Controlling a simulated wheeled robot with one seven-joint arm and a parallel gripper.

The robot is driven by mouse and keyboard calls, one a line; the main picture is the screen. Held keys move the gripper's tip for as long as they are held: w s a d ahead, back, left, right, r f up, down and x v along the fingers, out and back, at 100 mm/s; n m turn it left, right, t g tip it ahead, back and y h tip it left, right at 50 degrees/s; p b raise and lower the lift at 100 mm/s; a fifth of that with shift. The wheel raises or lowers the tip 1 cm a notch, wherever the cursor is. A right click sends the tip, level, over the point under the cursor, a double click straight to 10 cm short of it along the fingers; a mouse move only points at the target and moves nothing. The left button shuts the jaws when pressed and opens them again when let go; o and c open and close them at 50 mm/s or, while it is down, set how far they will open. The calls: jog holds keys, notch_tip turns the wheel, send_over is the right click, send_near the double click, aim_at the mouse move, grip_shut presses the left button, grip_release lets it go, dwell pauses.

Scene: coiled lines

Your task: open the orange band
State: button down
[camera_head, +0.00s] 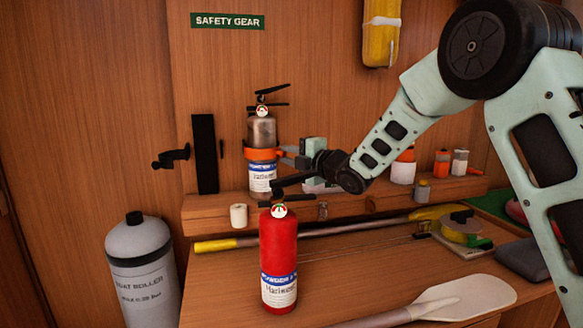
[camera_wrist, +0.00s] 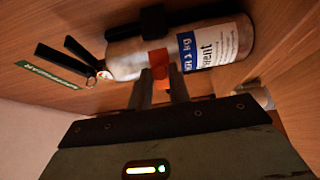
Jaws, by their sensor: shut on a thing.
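The orange band (camera_head: 260,154) runs around the front of a grey extinguisher (camera_head: 262,131) that stands upright on the wooden shelf against the wall. My gripper (camera_head: 286,155) reaches in from the right, and its fingers are shut on the orange band at its right side. In the wrist view the fingers (camera_wrist: 161,84) hold an orange part of the band (camera_wrist: 158,60) at the body of the grey extinguisher (camera_wrist: 125,58). The view does not show whether the band's far end is fastened.
A red extinguisher (camera_head: 279,258) stands on the bench in front, close below my wrist. A grey tank (camera_head: 143,270) stands at left. A paddle (camera_head: 465,298) and a yellow-ended pole (camera_head: 215,245) lie on the bench. A white roll (camera_head: 239,216) is on the shelf.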

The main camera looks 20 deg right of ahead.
jog(key=shift+s+a, duration=0.1)
jog(key=c, duration=1.3)
grip_release()
jog(key=b+v, duration=0.3)
jog(key=v, duration=1.4)
jog(key=shift+s+b, duration=0.25)
jog(key=shift+b, duration=0.1)
